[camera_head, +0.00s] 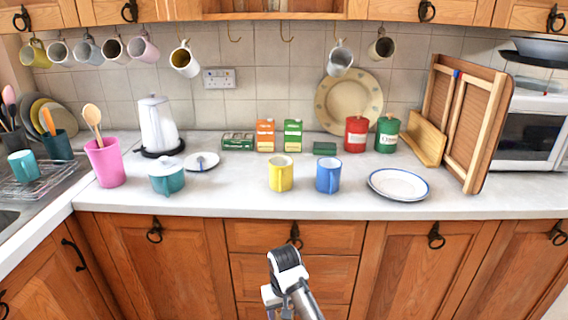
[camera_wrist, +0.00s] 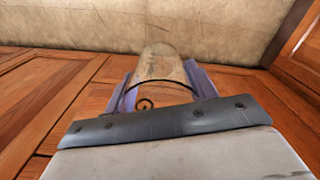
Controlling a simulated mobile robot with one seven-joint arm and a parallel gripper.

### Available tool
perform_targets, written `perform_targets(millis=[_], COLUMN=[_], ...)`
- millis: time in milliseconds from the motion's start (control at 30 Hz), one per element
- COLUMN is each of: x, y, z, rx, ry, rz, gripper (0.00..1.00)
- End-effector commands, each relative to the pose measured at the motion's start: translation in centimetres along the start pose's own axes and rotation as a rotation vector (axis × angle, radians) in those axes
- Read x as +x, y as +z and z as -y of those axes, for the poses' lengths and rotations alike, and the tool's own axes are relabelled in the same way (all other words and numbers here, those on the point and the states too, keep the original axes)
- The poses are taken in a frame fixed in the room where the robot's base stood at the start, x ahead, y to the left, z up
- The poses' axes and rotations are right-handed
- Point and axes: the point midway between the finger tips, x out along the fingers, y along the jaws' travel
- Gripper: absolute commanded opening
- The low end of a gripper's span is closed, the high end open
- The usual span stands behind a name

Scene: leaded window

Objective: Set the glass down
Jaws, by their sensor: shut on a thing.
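A clear glass (camera_wrist: 160,66) shows in the wrist view between the two purple fingers of my gripper (camera_wrist: 163,85). My gripper is shut on it, and wood shows behind. A dark curved line crosses the glass. In the head view, part of my arm shows low in front of the drawers. I cannot make out the glass or the fingertips there. The white countertop (camera_head: 225,203) lies beyond and above my arm in that picture.
A yellow mug (camera_head: 280,175) and a blue mug (camera_head: 328,176) stand mid-counter. A plate (camera_head: 398,184) lies to their right. A teal pot (camera_head: 166,179) and a pink utensil holder (camera_head: 104,164) stand left. Bare counter shows between the pot and the yellow mug.

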Motion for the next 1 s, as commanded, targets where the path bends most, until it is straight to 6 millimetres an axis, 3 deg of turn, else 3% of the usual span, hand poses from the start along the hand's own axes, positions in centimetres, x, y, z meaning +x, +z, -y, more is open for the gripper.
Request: perform_targets(millis=[267,600,800,1000], x=[4.8,12.7,14.6,14.9], y=[0.9,5.0,6.4,6.6], z=[0.8,1.8,2.0,2.1], rx=[0.104,0.267,0.299,0.301], ry=[-0.008,-0.005,-0.002,0.000], rz=[0.006,0.004,0.002,0.000], gripper=[0.28,0.28,0.28,0.28])
